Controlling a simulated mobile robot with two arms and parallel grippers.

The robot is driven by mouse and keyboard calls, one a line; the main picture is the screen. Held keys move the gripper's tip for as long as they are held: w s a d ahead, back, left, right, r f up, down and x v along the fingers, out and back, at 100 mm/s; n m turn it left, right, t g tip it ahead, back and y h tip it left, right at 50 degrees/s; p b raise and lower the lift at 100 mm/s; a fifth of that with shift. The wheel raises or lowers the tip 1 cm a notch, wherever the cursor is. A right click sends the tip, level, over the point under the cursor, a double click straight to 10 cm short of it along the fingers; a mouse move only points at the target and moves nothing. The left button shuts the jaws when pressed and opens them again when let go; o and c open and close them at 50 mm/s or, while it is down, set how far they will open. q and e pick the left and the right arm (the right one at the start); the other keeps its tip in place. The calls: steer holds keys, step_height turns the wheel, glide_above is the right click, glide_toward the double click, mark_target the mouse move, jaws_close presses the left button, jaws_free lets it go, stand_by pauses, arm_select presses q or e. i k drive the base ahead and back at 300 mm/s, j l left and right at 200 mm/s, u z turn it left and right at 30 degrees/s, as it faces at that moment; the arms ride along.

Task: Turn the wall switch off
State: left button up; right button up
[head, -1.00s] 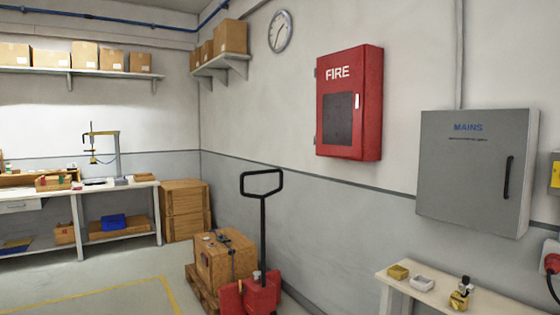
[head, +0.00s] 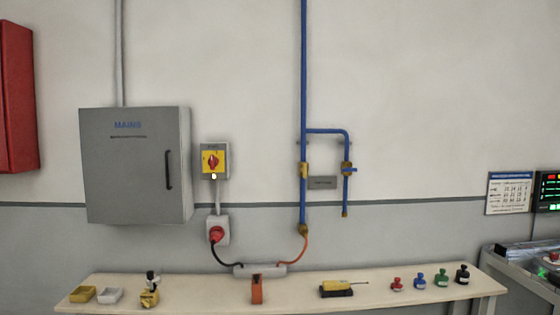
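The wall switch (head: 213,161) is a grey box with a yellow plate and a red rotary knob. It is mounted on the wall just right of the grey MAINS cabinet (head: 130,165) in the head view. A small lit yellowish lamp (head: 214,177) shows at the bottom of its plate. The exact angle of the knob is hard to tell at this size. Neither of my grippers is in view.
A red plug socket (head: 217,231) sits below the switch. A narrow bench (head: 200,297) along the wall holds trays, an orange block and several small coloured pieces. Blue pipes (head: 303,100) run down the wall to the right. A cart (head: 520,265) stands at the far right.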

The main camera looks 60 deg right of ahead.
mark_target(212, 161)
steer(key=z, duration=1.55)
